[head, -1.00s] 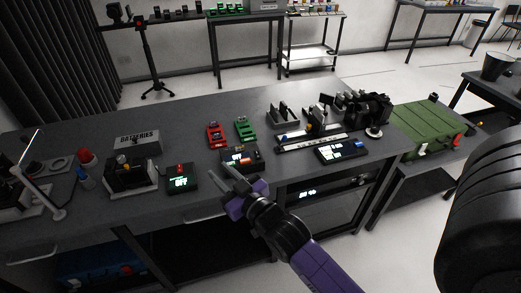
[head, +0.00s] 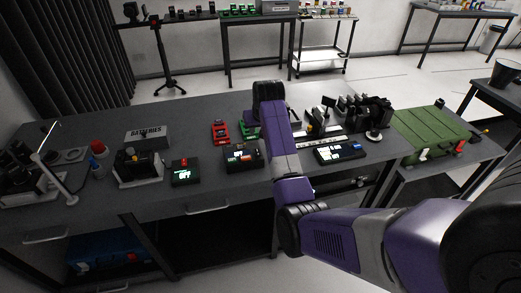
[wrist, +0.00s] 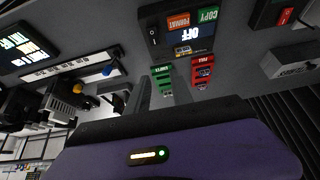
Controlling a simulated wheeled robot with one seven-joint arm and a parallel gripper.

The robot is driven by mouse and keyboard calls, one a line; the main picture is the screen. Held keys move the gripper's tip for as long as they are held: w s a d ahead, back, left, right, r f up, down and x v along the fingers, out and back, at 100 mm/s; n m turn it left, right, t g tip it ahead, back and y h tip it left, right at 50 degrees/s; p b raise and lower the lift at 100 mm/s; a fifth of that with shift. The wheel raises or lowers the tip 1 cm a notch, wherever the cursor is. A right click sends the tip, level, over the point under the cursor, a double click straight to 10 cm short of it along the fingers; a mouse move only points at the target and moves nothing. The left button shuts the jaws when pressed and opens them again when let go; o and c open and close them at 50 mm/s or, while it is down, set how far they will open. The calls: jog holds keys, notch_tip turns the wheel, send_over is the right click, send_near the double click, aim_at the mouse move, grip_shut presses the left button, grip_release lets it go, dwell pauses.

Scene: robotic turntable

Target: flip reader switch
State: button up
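The reader appears to be the black box (head: 243,157) near the bench's front edge. In the wrist view, which is upside down, this box (wrist: 182,49) has an orange FORMAT button, a green COPY button and a display reading OFF. A small black rocker switch (wrist: 153,36) shows at its left end there; its position is too small to tell. My gripper (wrist: 161,78) shows as two grey fingers with a gap between them, apart from the box and empty. In the head view my arm hides the gripper.
Red (head: 220,131) and green card holders (wrist: 162,78) stand behind the box. A black box with a red switch (head: 185,171) is to its left, a display unit (head: 340,152) to its right. A rail with camera parts and a green case (head: 430,131) lie farther right.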

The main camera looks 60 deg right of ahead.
aim_at(257, 151)
jog(key=shift+g+y, duration=0.4)
jog(key=shift+y, duration=0.2)
jog(key=shift+f+p, duration=0.6)
jog(key=shift+f, duration=3.9)
grip_shut()
